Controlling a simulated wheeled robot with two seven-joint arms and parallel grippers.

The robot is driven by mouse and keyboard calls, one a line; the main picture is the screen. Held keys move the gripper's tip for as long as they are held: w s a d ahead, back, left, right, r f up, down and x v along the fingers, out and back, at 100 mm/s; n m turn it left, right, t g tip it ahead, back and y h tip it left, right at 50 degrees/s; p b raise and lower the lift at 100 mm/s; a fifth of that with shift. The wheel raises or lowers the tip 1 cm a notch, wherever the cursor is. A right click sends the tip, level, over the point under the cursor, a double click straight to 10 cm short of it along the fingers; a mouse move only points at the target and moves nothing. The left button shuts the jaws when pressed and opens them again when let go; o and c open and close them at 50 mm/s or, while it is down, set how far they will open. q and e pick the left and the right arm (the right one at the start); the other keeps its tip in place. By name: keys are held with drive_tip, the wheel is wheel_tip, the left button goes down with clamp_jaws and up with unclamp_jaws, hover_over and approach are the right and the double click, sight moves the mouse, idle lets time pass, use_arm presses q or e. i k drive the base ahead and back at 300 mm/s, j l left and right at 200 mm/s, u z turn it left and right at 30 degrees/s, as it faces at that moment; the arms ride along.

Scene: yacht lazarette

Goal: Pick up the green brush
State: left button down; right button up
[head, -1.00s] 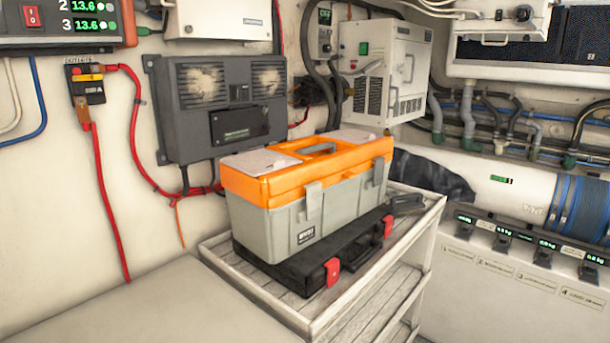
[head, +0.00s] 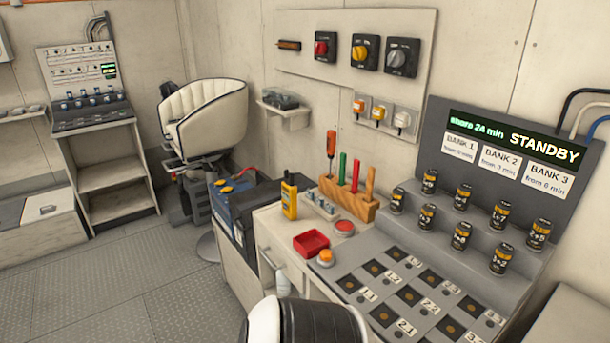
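A slim green-handled tool (head: 342,167) stands upright in a wooden block (head: 348,198) on the workbench. It is the only green tool I make out; its lower end is hidden in the block, so I cannot tell whether it is a brush. In the same block stand an orange-handled tool (head: 331,144) to its left, and a red-handled tool (head: 355,174) and a wooden-handled tool (head: 370,183) to its right. Neither of my grippers shows in the head view.
A yellow handheld device (head: 289,198), a red tray (head: 311,243) and an orange button (head: 326,256) are near the block. Several dark cans (head: 461,235) stand on a stepped panel to the right. A white chair (head: 203,115) stands behind. Open floor (head: 110,290) lies at left.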

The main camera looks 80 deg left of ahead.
sight(342, 161)
drive_tip(key=u, duration=2.5)
drive_tip(key=i+j+u, duration=0.25)
drive_tip(key=u, duration=0.15)
drive_tip(key=i, duration=0.05)
